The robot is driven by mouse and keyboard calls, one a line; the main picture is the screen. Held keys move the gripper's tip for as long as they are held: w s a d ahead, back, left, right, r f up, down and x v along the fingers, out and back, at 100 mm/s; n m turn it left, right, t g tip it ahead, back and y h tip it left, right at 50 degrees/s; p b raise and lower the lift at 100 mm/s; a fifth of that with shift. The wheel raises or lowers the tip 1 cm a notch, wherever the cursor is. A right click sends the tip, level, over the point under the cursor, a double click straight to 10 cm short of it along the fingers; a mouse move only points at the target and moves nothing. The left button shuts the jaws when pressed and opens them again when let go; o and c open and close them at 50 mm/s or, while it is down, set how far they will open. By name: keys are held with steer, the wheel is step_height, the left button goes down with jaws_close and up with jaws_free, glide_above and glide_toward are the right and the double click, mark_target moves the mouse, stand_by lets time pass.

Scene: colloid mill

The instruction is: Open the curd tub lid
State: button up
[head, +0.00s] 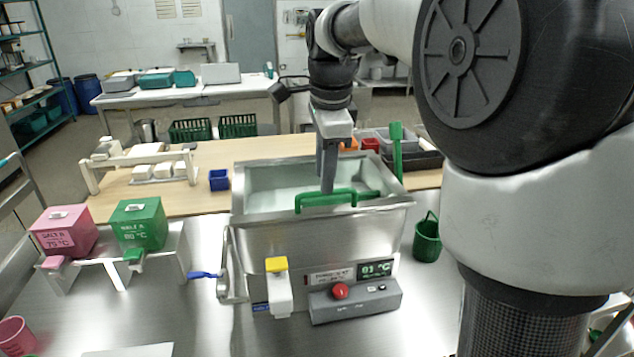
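The curd tub (300,240) is a steel box standing on the steel counter in the middle of the head view. Its top shows a steel rim around a pale, whitish area; I cannot tell whether this is a lid surface or the inside. A green bar handle (312,202) runs along the top near the front edge. My gripper (327,188) points down from above, its fingertips at or just behind the handle. I see the fingers nearly edge-on, so contact and the gap between them are unclear.
A control box (358,304) with a red button and a yellow-topped spout (278,290) are at the tub's front. Pink (64,232) and green (138,224) boxes stand on a rack at left. A green bucket (427,240) is at right. A green-handled tool (397,150) stands behind.

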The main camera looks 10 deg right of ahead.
steer(key=shift+w+f, duration=0.15)
steer(key=shift+f, duration=0.6)
steer(key=shift+w+f, duration=0.15)
steer(key=shift+f, duration=0.6)
jaws_close()
